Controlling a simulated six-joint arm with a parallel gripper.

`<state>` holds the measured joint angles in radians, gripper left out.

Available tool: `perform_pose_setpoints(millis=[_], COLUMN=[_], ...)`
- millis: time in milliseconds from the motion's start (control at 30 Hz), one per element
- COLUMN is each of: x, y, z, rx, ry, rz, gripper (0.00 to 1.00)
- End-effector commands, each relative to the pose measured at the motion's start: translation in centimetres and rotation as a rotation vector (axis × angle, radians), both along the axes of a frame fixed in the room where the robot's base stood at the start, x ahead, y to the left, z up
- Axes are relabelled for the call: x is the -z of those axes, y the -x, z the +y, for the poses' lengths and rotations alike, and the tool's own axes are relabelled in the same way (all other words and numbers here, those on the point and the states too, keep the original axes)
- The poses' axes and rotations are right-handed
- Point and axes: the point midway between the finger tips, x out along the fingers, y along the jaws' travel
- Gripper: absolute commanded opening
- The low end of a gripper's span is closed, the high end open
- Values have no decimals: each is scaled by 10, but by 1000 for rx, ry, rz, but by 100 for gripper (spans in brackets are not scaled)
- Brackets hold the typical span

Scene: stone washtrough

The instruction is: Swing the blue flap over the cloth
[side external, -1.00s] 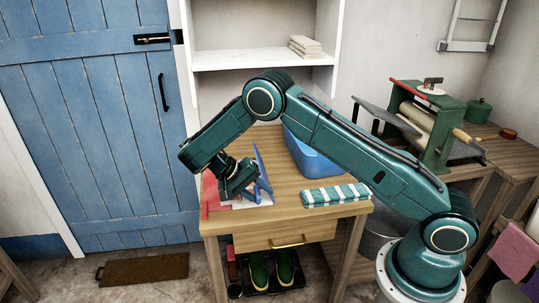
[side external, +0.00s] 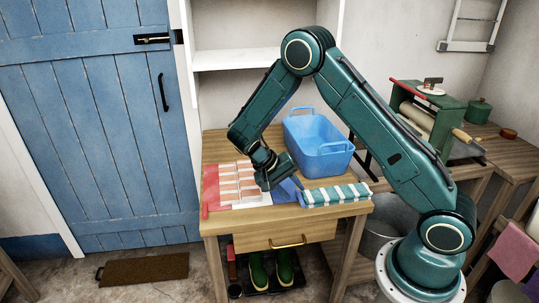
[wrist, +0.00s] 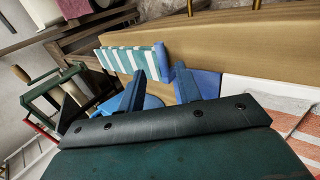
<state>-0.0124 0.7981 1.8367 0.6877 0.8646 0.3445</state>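The folding board lies on the table with its red flap (side external: 210,188) at the left. An orange-and-white patterned cloth (side external: 238,183) lies flat on its pale middle; part of it shows at the right of the wrist view (wrist: 285,112). The blue flap (side external: 284,195) lies down flat on the cloth's right side, not over it, and is partly hidden by my gripper. It also shows in the wrist view (wrist: 208,82). My gripper (wrist: 150,62) is open, its blue fingers apart, low over the flap's outer right side. Whether the fingers touch the flap is unclear.
A rolled teal-and-white striped cloth (side external: 335,195) lies close to the right of my gripper. A blue basin (side external: 318,147) stands behind it. A green mangle (side external: 425,120) is farther right. The bare tabletop behind the board (side external: 222,148) is free.

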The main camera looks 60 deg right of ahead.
Motion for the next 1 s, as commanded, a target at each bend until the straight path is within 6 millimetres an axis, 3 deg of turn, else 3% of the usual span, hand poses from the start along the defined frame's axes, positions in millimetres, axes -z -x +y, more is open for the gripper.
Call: perform_pose_setpoints(millis=[867,1000], x=[25,9], y=[22,17], z=[-22,-18], rx=[5,-2], ry=[-305,-308], rz=[-307,-314], gripper=[34,34])
